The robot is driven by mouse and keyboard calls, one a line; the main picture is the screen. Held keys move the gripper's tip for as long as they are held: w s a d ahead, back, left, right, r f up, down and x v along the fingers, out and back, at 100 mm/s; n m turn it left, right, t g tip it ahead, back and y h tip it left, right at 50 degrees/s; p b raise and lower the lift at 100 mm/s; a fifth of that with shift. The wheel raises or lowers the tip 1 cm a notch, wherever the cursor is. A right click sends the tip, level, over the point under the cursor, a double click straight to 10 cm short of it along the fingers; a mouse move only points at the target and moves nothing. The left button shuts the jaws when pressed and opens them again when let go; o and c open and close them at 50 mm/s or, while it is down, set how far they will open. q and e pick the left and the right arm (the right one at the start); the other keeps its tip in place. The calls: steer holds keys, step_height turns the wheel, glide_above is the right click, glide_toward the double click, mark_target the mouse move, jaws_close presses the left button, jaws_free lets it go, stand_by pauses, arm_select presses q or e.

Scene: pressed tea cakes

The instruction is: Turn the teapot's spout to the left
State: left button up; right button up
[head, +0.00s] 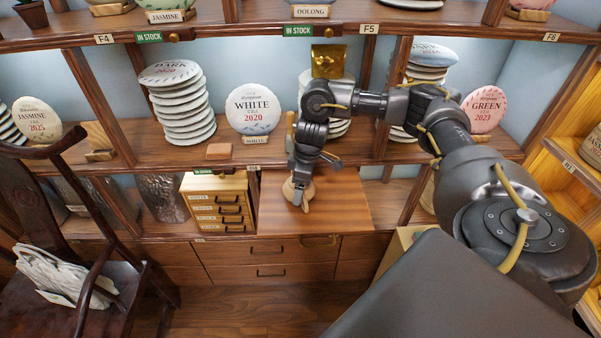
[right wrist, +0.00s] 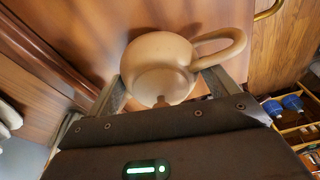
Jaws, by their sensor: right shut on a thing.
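The teapot (head: 289,189) is small and beige, and stands on the pull-out wooden board (head: 345,205) below the tea-cake shelf. My right gripper (head: 299,190) reaches down over it and covers most of it in the head view. In the right wrist view the teapot (right wrist: 158,60) sits between the two fingers of my right gripper (right wrist: 163,82), one finger on each side of its body. Its loop handle (right wrist: 228,45) points to the upper right there. The lid knob (right wrist: 160,101) shows near the palm. I cannot make out the spout. My left gripper is not in view.
A small drawer box (head: 218,205) stands left of the board. Stacked tea cakes (head: 183,110) and the round WHITE cake (head: 254,109) stand on the shelf behind. A dark chair (head: 75,230) is at the left. The board's right part is bare.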

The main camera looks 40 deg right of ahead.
arm_select(q)
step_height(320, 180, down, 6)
steer(key=b, duration=0.5)
arm_select(e)
steer(key=n, duration=0.4)
steer(key=shift+f+n+g, duration=0.2)
steer(key=shift+n+g, duration=0.1)
steer(key=shift+n, duration=0.1)
steer(key=n+p, duration=0.2)
steer(key=n, duration=0.1)
steer(key=r+n+g+p, duration=0.1)
steer(key=n+p, duration=0.1)
steer(key=shift+w+n+y, duration=0.1)
steer(key=shift+n+y, duration=0.2)
steer(key=shift+n, duration=0.1)
steer(key=n+p, duration=0.2)
steer(key=n, duration=0.2)
steer(key=shift+f+n+g, duration=0.1)
steer(key=shift+n+g, duration=0.2)
steer(key=shift+n, duration=0.1)
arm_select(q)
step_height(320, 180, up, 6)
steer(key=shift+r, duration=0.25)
arm_select(e)
steer(key=shift+f, duration=0.5)
steer(key=o, duration=0.9)
